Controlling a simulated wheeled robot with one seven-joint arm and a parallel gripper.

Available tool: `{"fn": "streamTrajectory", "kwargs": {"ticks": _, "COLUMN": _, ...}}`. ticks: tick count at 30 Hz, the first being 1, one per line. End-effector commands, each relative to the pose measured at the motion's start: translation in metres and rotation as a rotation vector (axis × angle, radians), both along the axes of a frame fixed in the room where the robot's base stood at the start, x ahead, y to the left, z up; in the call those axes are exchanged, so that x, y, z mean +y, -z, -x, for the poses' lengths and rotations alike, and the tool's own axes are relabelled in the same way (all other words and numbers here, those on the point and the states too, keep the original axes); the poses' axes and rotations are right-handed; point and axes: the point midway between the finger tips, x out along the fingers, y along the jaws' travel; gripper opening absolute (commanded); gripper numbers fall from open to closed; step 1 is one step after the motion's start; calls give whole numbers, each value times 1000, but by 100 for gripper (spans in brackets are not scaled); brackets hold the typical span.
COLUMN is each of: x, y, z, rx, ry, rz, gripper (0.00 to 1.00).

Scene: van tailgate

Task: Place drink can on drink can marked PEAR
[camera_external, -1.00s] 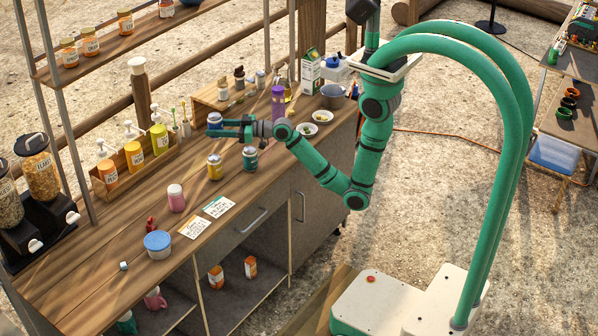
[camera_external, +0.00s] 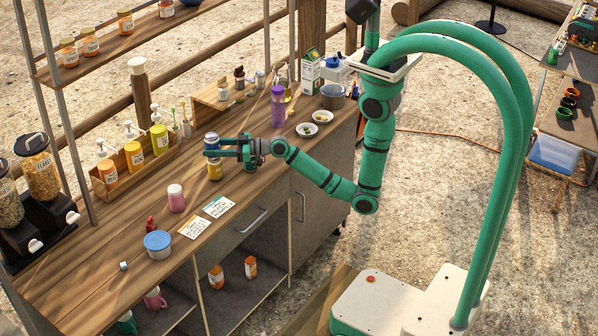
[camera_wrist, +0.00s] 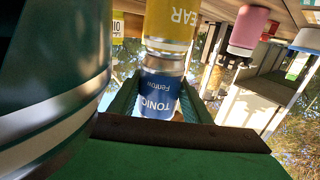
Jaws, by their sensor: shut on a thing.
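My gripper (camera_external: 228,147) is shut on a blue drink can (camera_external: 211,141) marked TONIC, which also shows in the wrist view (camera_wrist: 158,95). The yellow drink can marked PEAR (camera_external: 215,171) stands on the wooden counter directly below the blue can. In the wrist view, which appears upside down, the yellow can (camera_wrist: 172,18) shows above the blue one, their metal rims meeting or nearly so. I cannot tell whether they touch. The blue can looks upright and roughly in line with the yellow can. Part of the yellow can is hidden behind my gripper.
A dark teal can (camera_wrist: 50,80) stands very close to my gripper. A pink bottle (camera_external: 176,198), two cards and a blue-lidded tub (camera_external: 158,244) are nearer the front left. A bottle rack (camera_external: 135,168) lies behind. A purple bottle (camera_external: 278,106) and bowls stand right.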

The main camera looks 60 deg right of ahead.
Motion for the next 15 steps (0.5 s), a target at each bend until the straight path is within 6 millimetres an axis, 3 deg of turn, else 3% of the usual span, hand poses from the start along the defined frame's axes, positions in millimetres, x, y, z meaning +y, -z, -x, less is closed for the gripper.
{"fn": "streamTrajectory", "kwargs": {"ticks": 8, "x": 0, "y": 3, "z": 0, "rx": 1, "ry": 0, "rz": 1, "gripper": 23}}
{"fn": "streamTrajectory", "kwargs": {"ticks": 9, "x": 0, "y": 3, "z": 0, "rx": 0, "ry": -1, "rz": 0, "gripper": 49}}
{"fn": "streamTrajectory", "kwargs": {"ticks": 11, "x": 0, "y": 2, "z": 0, "rx": 0, "ry": -1, "rz": 0, "gripper": 63}}
{"fn": "streamTrajectory", "kwargs": {"ticks": 15, "x": 0, "y": 2, "z": 0, "rx": 0, "ry": 0, "rz": 0, "gripper": 63}}
